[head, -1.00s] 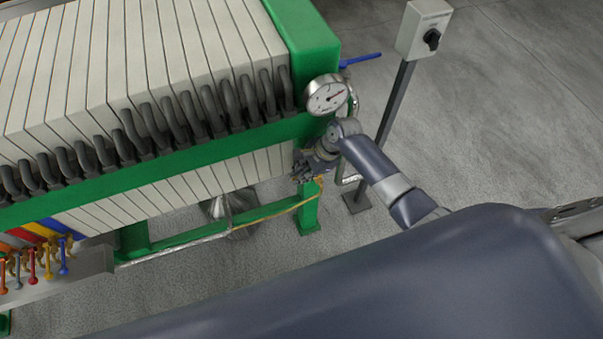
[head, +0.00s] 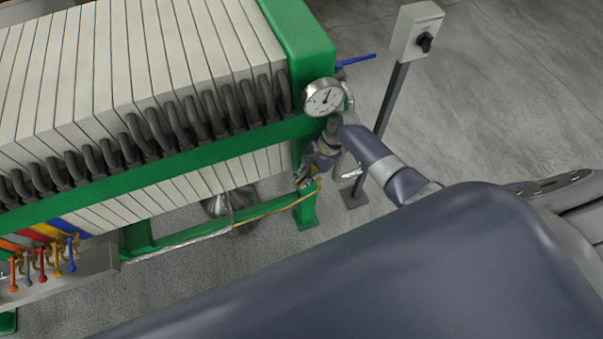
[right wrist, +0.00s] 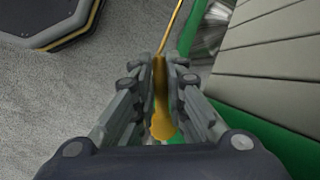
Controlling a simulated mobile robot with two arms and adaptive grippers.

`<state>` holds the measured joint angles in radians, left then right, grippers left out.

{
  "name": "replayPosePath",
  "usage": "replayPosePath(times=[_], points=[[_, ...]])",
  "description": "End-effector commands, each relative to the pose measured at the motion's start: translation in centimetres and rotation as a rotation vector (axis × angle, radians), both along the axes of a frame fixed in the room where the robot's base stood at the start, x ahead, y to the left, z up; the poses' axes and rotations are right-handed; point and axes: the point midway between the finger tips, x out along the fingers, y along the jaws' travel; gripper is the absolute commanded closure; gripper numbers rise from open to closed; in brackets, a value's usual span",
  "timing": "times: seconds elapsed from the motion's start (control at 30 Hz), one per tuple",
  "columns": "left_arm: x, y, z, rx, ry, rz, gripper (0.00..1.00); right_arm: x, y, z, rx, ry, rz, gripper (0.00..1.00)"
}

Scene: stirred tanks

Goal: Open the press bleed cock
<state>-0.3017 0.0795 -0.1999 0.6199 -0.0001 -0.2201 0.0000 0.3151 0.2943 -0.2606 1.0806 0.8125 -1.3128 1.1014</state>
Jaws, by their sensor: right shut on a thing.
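My right gripper (head: 306,181) is low at the right end of the green-framed filter press, under the round gauge (head: 323,97). My left gripper is not in view.
The press's pale plates (head: 130,75) fill the left. Several coloured levers (head: 42,265) stand at lower left. A thin yellow line (head: 270,209) runs along the lower frame. Open floor lies at right.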

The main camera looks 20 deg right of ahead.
Motion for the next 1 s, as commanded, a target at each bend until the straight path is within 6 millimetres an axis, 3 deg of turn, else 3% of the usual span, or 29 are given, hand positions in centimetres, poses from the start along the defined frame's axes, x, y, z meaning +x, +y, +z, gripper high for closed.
replayPosePath(times=[0.7, 0.73, 0.77, 1.0], points=[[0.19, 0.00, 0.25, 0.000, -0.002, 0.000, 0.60, -0.57, -0.08, -0.07, 0.003, 0.003, 0.098, 1.00], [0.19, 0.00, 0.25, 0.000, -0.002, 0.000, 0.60, -0.57, -0.08, -0.07, 0.003, 0.003, 0.098, 0.83], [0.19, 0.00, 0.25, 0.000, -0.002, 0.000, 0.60, -0.57, -0.08, -0.07, 0.003, 0.003, 0.098, 0.79], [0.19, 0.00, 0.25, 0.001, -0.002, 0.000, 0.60, -0.50, -0.17, -0.04, 0.002, 0.002, 0.097, 0.79]])
